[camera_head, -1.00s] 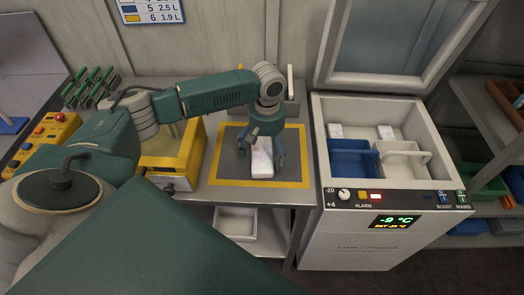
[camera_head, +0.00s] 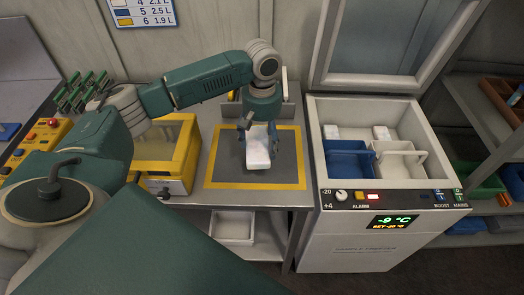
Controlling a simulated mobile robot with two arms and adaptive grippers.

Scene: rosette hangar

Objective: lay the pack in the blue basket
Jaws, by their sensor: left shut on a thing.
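The white pack (camera_head: 258,153) is over the grey mat with a yellow border (camera_head: 222,172) on the bench. My left gripper (camera_head: 258,140) comes down from above and is shut on the pack's far part. I cannot tell whether the pack touches the mat or is just above it. The blue basket (camera_head: 351,165) sits inside the open chest freezer (camera_head: 439,176), at its front left, to the right of the mat. It looks empty. My right gripper is not in view.
A white basket (camera_head: 400,163) with a handle sits beside the blue one. The raised freezer lid (camera_head: 372,45) stands behind. A yellow box (camera_head: 165,152) is left of the mat.

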